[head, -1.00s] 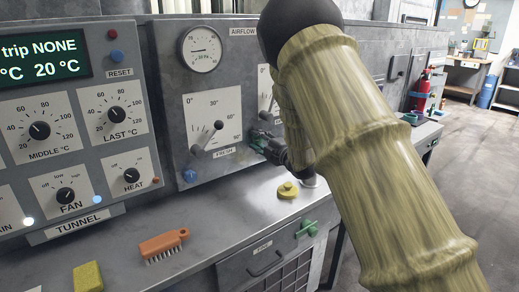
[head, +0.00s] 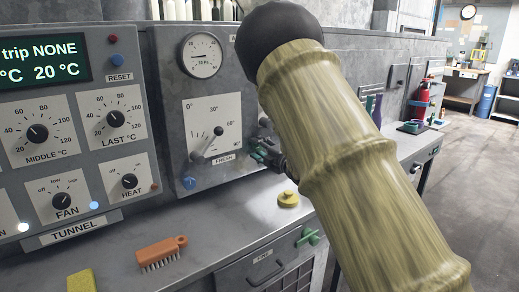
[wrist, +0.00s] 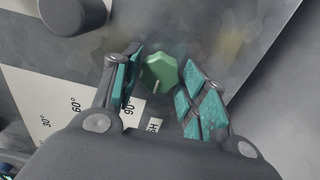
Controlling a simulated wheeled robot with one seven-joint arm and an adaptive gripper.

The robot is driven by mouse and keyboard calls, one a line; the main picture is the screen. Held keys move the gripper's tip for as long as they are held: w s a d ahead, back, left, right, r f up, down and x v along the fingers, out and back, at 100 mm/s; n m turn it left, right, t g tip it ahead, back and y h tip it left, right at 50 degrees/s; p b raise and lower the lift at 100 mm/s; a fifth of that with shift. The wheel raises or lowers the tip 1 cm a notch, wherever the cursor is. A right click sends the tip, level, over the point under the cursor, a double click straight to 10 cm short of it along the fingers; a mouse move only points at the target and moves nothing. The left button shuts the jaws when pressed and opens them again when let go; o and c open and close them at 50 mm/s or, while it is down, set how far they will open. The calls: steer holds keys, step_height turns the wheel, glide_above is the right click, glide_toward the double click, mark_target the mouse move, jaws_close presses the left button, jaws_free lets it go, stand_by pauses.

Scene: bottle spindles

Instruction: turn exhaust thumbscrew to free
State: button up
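The green thumbscrew (wrist: 158,72) sits on the grey panel in the wrist view, with a pale line on its face. My gripper (wrist: 162,66) is open, with its teal-padded fingers on either side of the thumbscrew. A gap shows on each side of it, and I cannot tell how deep it sits between the fingers. In the head view my gripper (head: 262,152) is at the panel just right of the FRESH scale (head: 214,125). My arm hides the thumbscrew and the exhaust scale there. Part of a scale plate (wrist: 60,112) shows in the wrist view.
A dark round lever knob (wrist: 74,12) is near the fingers in the wrist view. A blue thumbscrew (head: 189,183) is below FRESH. A yellow knob (head: 288,199), an orange brush (head: 162,251) and a yellow sponge (head: 82,283) are on the ledge.

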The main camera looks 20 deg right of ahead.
steer(key=shift+o, duration=0.3)
steer(key=shift+s+d+r, duration=0.1)
steer(key=shift+s+d, duration=0.1)
steer(key=shift+s, duration=0.3)
steer(key=v, duration=1.1)
steer(key=shift+a, duration=0.1)
